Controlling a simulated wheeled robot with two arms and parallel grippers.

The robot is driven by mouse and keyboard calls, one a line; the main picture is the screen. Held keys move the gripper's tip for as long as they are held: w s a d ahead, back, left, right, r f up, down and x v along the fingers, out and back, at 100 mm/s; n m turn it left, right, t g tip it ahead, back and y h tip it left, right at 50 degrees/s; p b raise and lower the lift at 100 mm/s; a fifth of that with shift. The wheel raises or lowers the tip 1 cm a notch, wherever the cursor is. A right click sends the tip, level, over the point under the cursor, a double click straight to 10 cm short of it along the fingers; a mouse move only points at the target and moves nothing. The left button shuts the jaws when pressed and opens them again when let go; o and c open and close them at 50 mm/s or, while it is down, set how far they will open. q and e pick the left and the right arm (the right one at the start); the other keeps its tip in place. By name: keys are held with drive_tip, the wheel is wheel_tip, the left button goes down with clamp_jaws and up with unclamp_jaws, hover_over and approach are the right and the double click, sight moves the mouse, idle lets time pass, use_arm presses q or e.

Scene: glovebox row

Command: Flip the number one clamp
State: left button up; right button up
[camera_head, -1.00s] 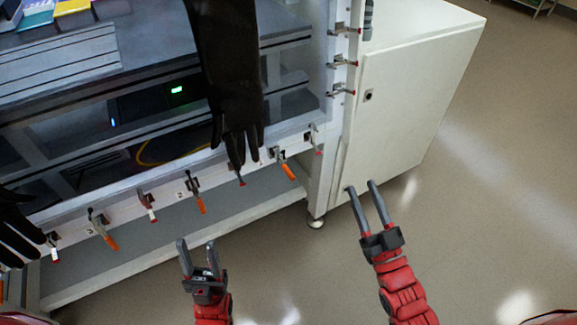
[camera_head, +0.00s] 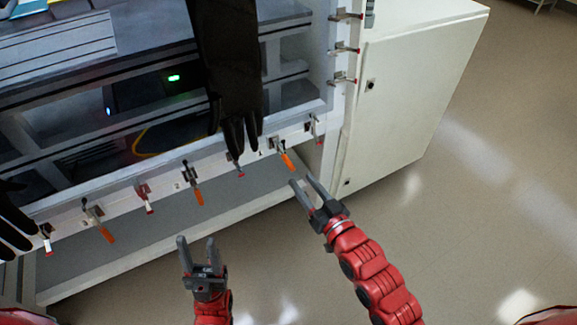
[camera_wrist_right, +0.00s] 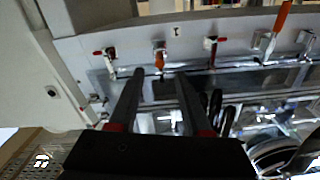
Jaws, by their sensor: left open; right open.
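Several toggle clamps line the white lower rail (camera_head: 222,172) of the glovebox. The rightmost orange-handled clamp (camera_head: 287,161) has its handle hanging down and outward; a small label beside it is too small to read surely. In the right wrist view this orange clamp (camera_wrist_right: 160,58) shows ahead, between the fingertips. My right gripper (camera_head: 302,181) is open and empty, just below and right of that handle, apart from it as far as I can tell. My left gripper (camera_head: 196,242) is open and empty, in front of the shelf, below another orange-handled clamp (camera_head: 197,196).
A red-tipped clamp (camera_head: 317,128) sits at the rail's right end, another (camera_head: 238,168) to the left. A black glove (camera_head: 230,75) hangs over the glovebox front, its fingers near the rail. A white cabinet (camera_head: 415,95) stands at right. The floor in front is clear.

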sight(285, 157)
drive_tip(key=b+x, duration=0.1)
drive_tip(key=x, duration=0.7)
drive_tip(key=shift+w+a+b, duration=0.1)
drive_tip(key=shift+w+b, duration=0.05)
drive_tip(key=shift+b, duration=0.15)
clamp_jaws()
idle(1.0)
